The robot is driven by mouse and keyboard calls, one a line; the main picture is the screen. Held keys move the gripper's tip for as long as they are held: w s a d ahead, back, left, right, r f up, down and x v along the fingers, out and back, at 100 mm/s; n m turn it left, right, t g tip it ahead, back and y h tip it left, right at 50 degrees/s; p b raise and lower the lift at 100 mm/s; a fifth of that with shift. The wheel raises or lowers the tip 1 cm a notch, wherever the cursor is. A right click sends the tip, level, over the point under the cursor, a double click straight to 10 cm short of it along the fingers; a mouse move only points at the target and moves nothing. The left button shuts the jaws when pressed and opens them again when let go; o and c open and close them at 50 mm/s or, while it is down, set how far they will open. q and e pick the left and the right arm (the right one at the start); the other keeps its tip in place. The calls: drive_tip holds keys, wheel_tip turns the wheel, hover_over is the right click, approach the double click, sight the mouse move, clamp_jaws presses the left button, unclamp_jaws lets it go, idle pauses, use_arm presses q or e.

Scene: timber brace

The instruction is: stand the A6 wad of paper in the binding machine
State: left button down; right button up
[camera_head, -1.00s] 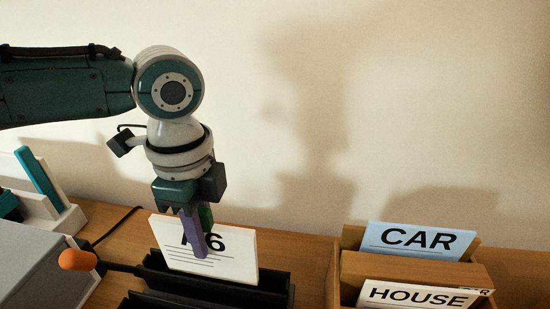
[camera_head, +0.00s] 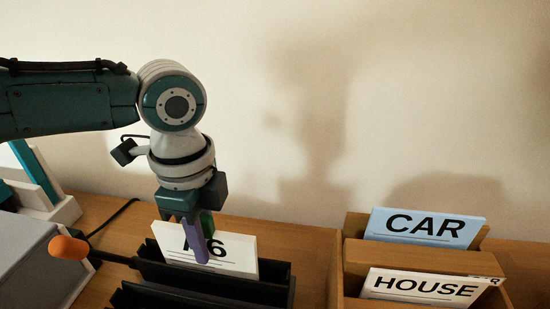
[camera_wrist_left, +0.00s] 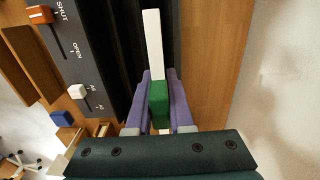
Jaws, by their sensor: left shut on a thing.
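The A6 wad of paper (camera_head: 238,252) is white and upright, its lower part hidden behind the front wall of a rear slot in the black binding machine (camera_head: 205,289). My left gripper (camera_head: 203,250) is shut on the wad from above, one purple finger in front of its face. In the left wrist view the wad (camera_wrist_left: 153,45) is a thin white strip seen from above. A green block (camera_wrist_left: 158,101) sits between the fingers (camera_wrist_left: 159,105) there. I cannot see whether the wad's bottom edge touches the slot floor. My right gripper is not in view.
The machine's lever has an orange knob (camera_head: 68,247); SHUT and OPEN marks show beside the orange knob (camera_wrist_left: 40,14) in the wrist view. A wooden card box with CAR (camera_head: 425,227) and HOUSE (camera_head: 425,288) cards stands right. A grey box (camera_head: 35,265) is left.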

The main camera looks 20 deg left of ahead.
use_arm(q)
drive_tip(key=shift+f+b, duration=0.3)
drive_tip(key=shift+f, duration=0.2)
drive_tip(key=shift+c, duration=1.2)
unclamp_jaws()
wheel_tip(320, 180, up, 8)
drive_tip(key=p, duration=0.9)
